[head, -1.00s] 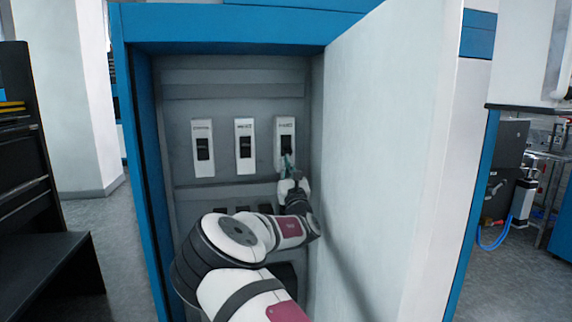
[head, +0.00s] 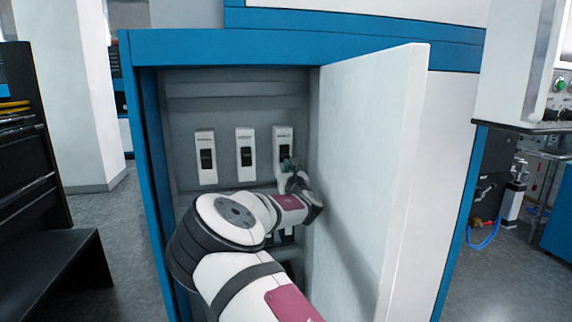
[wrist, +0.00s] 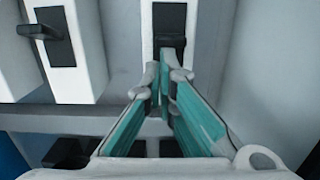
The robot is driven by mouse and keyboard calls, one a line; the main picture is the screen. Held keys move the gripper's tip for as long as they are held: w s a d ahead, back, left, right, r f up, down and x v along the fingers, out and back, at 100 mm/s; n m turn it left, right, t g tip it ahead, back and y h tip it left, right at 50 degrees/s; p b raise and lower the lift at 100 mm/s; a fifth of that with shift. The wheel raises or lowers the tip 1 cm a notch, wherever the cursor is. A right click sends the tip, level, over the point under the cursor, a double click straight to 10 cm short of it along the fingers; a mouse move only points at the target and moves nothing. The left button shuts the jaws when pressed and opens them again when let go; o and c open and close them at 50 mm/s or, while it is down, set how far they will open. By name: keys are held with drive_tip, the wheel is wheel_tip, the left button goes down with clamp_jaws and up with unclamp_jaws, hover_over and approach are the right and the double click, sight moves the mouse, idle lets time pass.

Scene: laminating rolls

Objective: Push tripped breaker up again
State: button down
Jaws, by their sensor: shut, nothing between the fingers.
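Three white breakers with dark slots sit in a row on the grey cabinet panel: the left breaker (head: 205,175), the middle breaker (head: 246,168) and the right breaker (head: 277,148). My gripper (head: 287,163) is shut and empty, in front of the lower part of the right breaker. In the wrist view, the teal-padded fingers of my gripper (wrist: 165,72) point at the right breaker (wrist: 148,45), just below its dark lever (wrist: 171,43). I cannot tell whether they touch it. The middle breaker's lever (wrist: 42,31) sticks out to the left.
The open white cabinet door (head: 365,170) stands close on the right of my arm. The blue cabinet frame (head: 150,170) bounds the left side. A lower row of dark parts (wrist: 65,152) lies beneath the breakers, partly hidden by my arm.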

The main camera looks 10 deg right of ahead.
drive_tip(key=s, duration=0.7)
drive_tip(key=shift+s+f, duration=0.25)
drive_tip(key=shift+s, duration=0.05)
idle(0.4)
